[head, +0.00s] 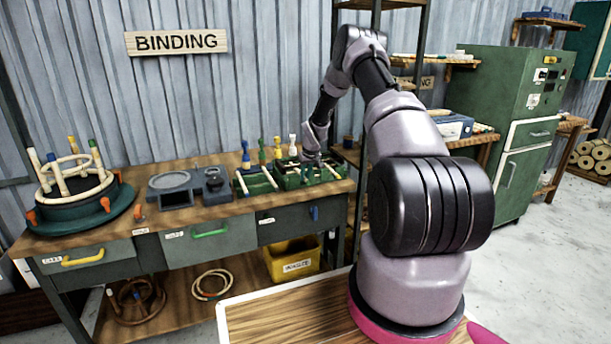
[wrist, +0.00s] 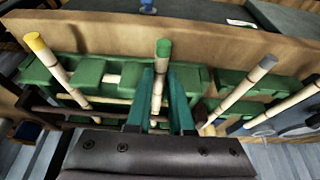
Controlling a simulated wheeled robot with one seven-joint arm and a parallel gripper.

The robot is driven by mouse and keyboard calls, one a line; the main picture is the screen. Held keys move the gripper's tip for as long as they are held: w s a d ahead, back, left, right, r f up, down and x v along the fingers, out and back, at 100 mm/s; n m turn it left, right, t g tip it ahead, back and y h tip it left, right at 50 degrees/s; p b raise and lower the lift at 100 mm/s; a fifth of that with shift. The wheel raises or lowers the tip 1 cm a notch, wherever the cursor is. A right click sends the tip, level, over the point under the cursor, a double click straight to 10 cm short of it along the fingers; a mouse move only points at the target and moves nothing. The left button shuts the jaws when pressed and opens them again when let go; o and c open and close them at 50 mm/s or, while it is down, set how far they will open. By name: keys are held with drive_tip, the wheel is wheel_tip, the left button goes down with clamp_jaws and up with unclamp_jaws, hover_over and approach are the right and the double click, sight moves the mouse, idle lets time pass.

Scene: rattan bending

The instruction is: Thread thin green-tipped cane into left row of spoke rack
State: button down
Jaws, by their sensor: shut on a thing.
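A green-tipped cane (wrist: 158,80) stands between the teal fingers of my gripper (wrist: 165,112) in the wrist view. The gripper is shut on it, its green tip clear of the fingers. Its lower end is hidden by the gripper, so I cannot tell whether it sits in a hole. The green spoke rack (wrist: 195,78) lies around and below the fingers. A yellow-tipped cane (wrist: 55,68) is to the left and a pale grey-tipped cane (wrist: 240,95) to the right, both apart from the fingers. In the head view my gripper (head: 311,157) is over the rack's right part (head: 331,172).
The wooden bench (head: 222,207) also carries a green section with pale rods (head: 255,183), a grey round fixture (head: 172,184) and a ring-shaped weaving form (head: 78,190) at left. Several colour-tipped pegs (head: 262,150) stand behind the rack. A yellow bin (head: 293,262) is below.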

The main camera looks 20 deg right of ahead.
drive_tip(key=c, duration=0.7)
unclamp_jaws()
drive_tip(key=shift+r, duration=0.1)
drive_tip(key=s+a+r+m, duration=0.1)
drive_tip(key=s+a+r, duration=0.1)
drive_tip(key=s+r, duration=0.75)
drive_tip(key=s+a+r, duration=0.3)
drive_tip(key=s+r, duration=0.1)
drive_tip(key=r, duration=1.1)
drive_tip(key=s+a+r+m, duration=0.1)
drive_tip(key=s+a+r, duration=0.1)
drive_tip(key=s+r, duration=0.75)
drive_tip(key=s+a+r+m+t, duration=0.1)
drive_tip(key=s+a+r, duration=0.1)
drive_tip(key=s, duration=0.6)
drive_tip(key=s+a+r+y, duration=0.1)
drive_tip(key=s+a+r, duration=0.2)
drive_tip(key=s, duration=0.6)
drive_tip(key=s+a+r+m+t, duration=0.1)
drive_tip(key=s+a+r, duration=0.1)
drive_tip(key=s+r, duration=0.3)
drive_tip(key=shift+s+a+r+m+t+y, duration=0.1)
drive_tip(key=shift+s+y, duration=0.05)
drive_tip(key=shift+s, duration=0.6)
drive_tip(key=shift+s+a+r+m+t+y, duration=0.1)
drive_tip(key=shift+s+a, duration=0.05)
drive_tip(key=shift+s, duration=0.6)
drive_tip(key=shift+s+a+r+m+t+y, duration=0.1)
drive_tip(key=shift+s+y, duration=0.05)
drive_tip(key=shift+s, duration=0.6)
